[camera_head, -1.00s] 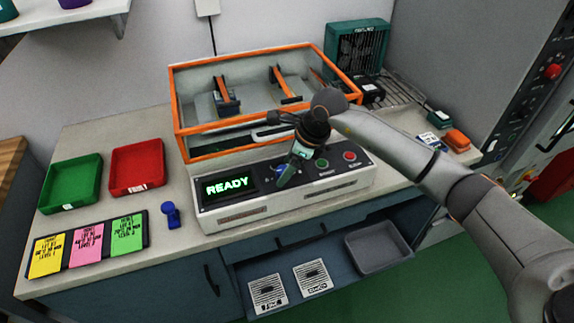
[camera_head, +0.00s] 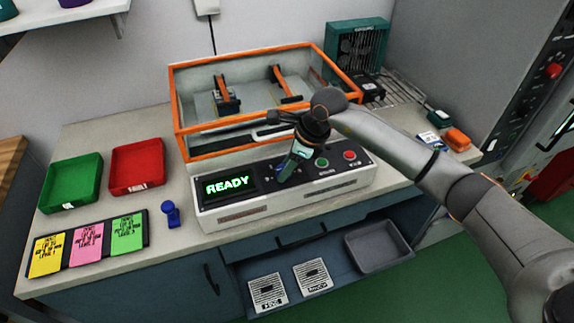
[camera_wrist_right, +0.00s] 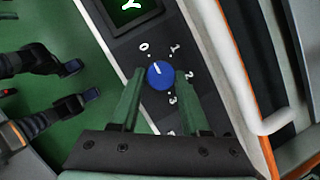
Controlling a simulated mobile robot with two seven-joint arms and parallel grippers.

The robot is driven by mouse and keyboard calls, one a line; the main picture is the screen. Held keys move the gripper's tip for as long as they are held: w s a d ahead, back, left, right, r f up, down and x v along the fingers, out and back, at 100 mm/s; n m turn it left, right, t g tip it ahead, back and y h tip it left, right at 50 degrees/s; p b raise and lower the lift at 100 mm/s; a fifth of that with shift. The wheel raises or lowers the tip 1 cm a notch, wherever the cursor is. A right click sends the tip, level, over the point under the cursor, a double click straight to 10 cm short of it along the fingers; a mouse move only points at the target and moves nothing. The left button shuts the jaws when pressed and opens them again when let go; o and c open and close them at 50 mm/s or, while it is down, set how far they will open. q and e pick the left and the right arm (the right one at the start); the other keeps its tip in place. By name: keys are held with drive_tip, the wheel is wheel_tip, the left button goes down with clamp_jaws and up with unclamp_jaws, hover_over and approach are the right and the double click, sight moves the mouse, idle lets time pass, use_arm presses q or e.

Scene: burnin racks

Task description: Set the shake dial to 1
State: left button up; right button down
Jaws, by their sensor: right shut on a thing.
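The shake dial is a blue round knob on the front panel of the shaker (camera_head: 340,187), between the screen and the buttons. In the right wrist view the dial (camera_wrist_right: 160,75) has a short white mark that points up and slightly left, toward the 0. The numbers 0, 1, 2 and 3 are printed around it. My right gripper (camera_head: 284,177) reaches down to the panel, and its green fingers (camera_wrist_right: 157,92) are shut on the dial, one on each side. In the head view the gripper mostly hides the dial. My left gripper is not seen in the head view.
The lit screen (camera_head: 228,186) reads READY. A green button (camera_head: 322,163) and a red button (camera_head: 349,155) sit right of the dial. The orange-framed shaker box (camera_head: 250,63) stands behind. Red (camera_head: 137,166) and green (camera_head: 70,183) trays lie at left. An open drawer (camera_head: 315,262) is below.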

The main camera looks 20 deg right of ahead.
drive_tip(key=shift+m, duration=0.3)
drive_tip(key=m, duration=0.2)
drive_tip(key=m+t+h+b, duration=0.1)
drive_tip(key=m, duration=0.1)
drive_tip(key=shift+s+a+h, duration=0.1)
drive_tip(key=shift+a+h, duration=0.1)
drive_tip(key=shift+h, duration=0.1)
drive_tip(key=m+h+b, duration=0.1)
drive_tip(key=m, duration=0.1)
drive_tip(key=m+b, duration=0.1)
drive_tip(key=m, duration=0.2)
drive_tip(key=shift+a+t+h+b, duration=0.15)
drive_tip(key=shift+t+h+b, duration=0.15)
drive_tip(key=shift+h, duration=0.1)
drive_tip(key=shift+m+h+b, duration=0.35)
drive_tip(key=shift+m+h, duration=0.05)
drive_tip(key=shift+m, duration=0.6)
drive_tip(key=shift+c, duration=1.9)
unclamp_jaws()
